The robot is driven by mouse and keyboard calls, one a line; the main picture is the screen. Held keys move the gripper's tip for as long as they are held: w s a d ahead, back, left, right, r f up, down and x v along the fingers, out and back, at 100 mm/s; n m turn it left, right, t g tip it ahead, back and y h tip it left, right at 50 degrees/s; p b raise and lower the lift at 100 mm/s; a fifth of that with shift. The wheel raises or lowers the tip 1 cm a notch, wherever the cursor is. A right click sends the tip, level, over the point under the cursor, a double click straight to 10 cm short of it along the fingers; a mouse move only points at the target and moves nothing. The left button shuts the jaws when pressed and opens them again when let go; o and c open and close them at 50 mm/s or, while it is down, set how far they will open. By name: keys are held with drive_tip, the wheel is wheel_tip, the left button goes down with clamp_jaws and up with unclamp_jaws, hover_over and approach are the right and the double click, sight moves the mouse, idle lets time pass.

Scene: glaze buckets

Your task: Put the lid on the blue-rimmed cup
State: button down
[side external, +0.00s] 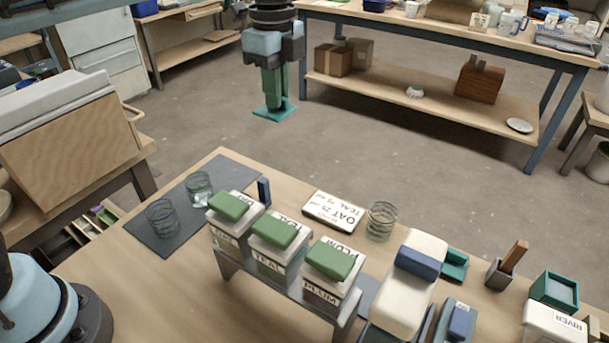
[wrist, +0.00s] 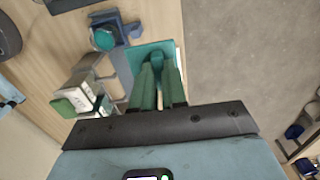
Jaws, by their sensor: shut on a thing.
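My gripper (side external: 275,88) points down and is shut on the upright handle of a teal square lid (side external: 275,113), held in the air. In the wrist view the green fingers (wrist: 158,88) close on the handle and the lid (wrist: 138,55) shows beyond them, crossing the table edge in the picture. Clear ringed cups stand on the table: one (side external: 162,219) and another (side external: 199,188) on a dark mat, and a third (side external: 382,220) right of a white card. I cannot tell which cup has a blue rim.
Green-lidded boxes (side external: 278,232) stand on a grey rack (side external: 285,293). A white object with a blue block (side external: 410,285), a teal box (side external: 555,290) and a RIVER box (side external: 553,328) stand right. Floor shows beyond the far table edge.

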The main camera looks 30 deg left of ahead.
drive_tip(key=s, duration=1.2)
wheel_tip(320, 180, down, 12)
drive_tip(key=shift+w+a+f, duration=0.15)
drive_tip(key=shift+w+a, duration=0.05)
drive_tip(key=shift+a, duration=0.15)
drive_tip(key=shift+f, duration=0.3)
idle(1.0)
drive_tip(key=c, duration=1.1)
unclamp_jaws()
wheel_tip(320, 180, up, 7)
